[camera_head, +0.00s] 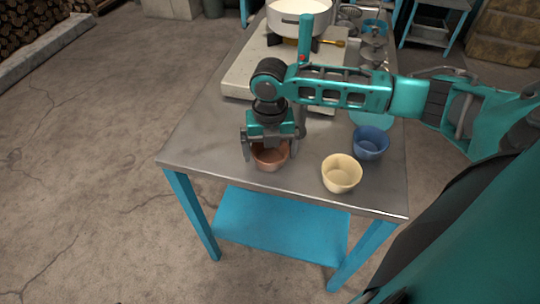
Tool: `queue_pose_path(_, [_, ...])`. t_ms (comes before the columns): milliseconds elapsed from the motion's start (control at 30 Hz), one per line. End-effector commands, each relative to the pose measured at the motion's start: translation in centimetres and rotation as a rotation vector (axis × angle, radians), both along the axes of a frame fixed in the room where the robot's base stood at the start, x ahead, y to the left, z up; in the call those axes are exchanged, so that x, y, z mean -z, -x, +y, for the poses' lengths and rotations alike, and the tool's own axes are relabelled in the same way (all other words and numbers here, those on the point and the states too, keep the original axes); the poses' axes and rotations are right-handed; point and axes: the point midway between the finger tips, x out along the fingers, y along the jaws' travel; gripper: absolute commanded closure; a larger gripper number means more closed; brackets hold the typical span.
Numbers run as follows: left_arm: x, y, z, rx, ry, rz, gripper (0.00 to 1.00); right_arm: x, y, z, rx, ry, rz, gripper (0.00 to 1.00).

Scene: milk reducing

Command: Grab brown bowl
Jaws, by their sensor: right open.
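The brown bowl (271,163) stands upright on the grey metal table (208,138), near its front edge. My right gripper (268,155) points down over the bowl with its fingers apart. One finger shows at the left of the bowl and the other at its right rim. The gripper's body hides the back part of the bowl. I cannot tell whether the fingers touch the bowl. My left gripper is not in view.
A cream bowl (341,174) and a blue bowl (370,142) stand to the right of the brown bowl. A white pot (298,20) sits on a stove (243,75) at the back. The table's left front is clear.

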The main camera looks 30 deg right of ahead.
Motion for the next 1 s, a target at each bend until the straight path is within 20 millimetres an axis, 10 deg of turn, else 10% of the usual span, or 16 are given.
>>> queue_pose_path(233, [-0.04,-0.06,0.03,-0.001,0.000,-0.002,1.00,0.16,0.00,-0.01,0.000,0.000,0.000,0.01])
queue_pose_path(633, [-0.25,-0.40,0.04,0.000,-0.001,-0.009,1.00,0.07,-0.04,-0.02,0.000,0.000,-0.001,0.38])
queue_pose_path(1000, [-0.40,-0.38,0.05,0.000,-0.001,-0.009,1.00,-0.72,-0.08,-0.01,0.000,-0.001,-0.003,0.38])
